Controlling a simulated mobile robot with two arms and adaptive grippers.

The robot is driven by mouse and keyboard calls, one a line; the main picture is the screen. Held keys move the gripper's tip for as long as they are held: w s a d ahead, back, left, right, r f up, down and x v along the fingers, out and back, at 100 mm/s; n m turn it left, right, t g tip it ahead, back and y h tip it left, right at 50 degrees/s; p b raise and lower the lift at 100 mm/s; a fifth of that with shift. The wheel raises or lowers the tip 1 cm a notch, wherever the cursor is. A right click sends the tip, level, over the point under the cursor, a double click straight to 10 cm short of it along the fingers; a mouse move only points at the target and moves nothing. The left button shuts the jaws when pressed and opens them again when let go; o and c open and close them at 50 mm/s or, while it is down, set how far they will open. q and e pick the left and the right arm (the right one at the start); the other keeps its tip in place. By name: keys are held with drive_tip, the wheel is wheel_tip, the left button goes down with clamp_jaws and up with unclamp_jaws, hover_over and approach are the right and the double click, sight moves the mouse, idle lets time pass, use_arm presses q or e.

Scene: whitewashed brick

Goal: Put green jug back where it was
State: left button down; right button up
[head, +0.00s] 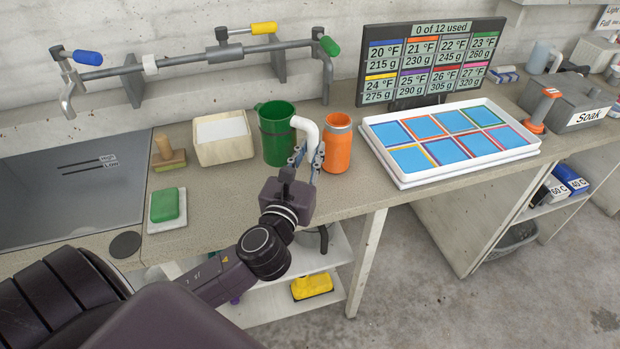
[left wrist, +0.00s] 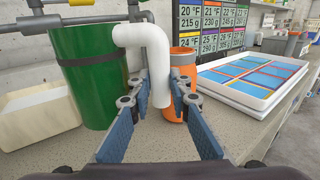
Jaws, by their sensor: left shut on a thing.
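The green jug (head: 275,142) has a dark band and a white handle (head: 306,128). It is upright at the back of the counter and looks to be resting on it, though a small gap could not be told. My left gripper (head: 309,156) comes from the front right and is shut on the handle. In the left wrist view the jug (left wrist: 92,80) is at the left, and the fingers of my left gripper (left wrist: 158,92) lie on both sides of the white handle (left wrist: 157,70). My right gripper is not in view.
An orange container (head: 338,146) stands close right of the gripper. A cream box (head: 223,138) is left of the jug. A white tray (head: 385,160) with blue squares lies further right. Pipes (head: 200,55) run behind.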

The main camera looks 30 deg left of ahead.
use_arm(q)
wheel_tip(320, 180, down, 3)
drive_tip(key=shift+r, duration=0.1)
drive_tip(key=shift+f+b, duration=0.75)
drive_tip(key=shift+f, duration=1.25)
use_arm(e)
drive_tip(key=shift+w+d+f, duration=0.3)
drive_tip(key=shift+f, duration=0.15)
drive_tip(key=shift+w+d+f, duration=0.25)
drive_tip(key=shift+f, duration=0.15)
use_arm(q)
drive_tip(key=shift+f, duration=0.1)
drive_tip(key=c, duration=1.8)
unclamp_jaws()
drive_tip(key=shift+f, duration=0.1)
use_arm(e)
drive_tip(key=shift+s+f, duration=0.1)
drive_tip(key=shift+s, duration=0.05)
